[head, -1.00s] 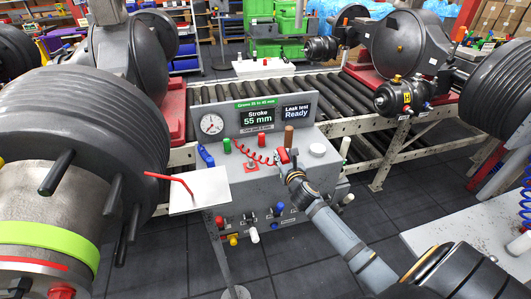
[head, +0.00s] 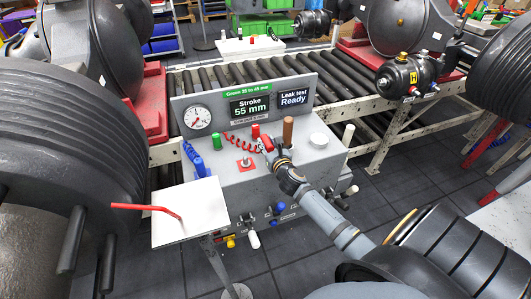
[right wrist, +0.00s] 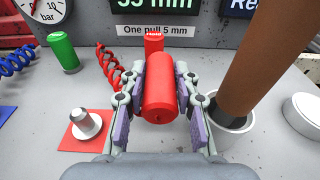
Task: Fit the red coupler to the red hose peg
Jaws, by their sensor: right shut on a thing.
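My right gripper (head: 268,149) is shut on the red coupler (right wrist: 158,92), a short red cylinder held between its two purple-padded fingers. The coupler also shows in the head view (head: 267,143), at the end of a red coiled hose (head: 240,138). A short silver peg (right wrist: 86,123) stands on a red square (right wrist: 80,138) on the grey bench top, left of and apart from the coupler in the right wrist view. The peg also shows in the head view (head: 244,161). My left gripper is not in view.
A brown handle (right wrist: 264,60) in a white cup (right wrist: 231,120) stands close on the gripper's right. A red cylinder (right wrist: 153,43) stands behind the coupler, and a green one (right wrist: 62,51) at left. The display panel (head: 247,101) rises behind. A white plate (head: 189,211) is in front at left.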

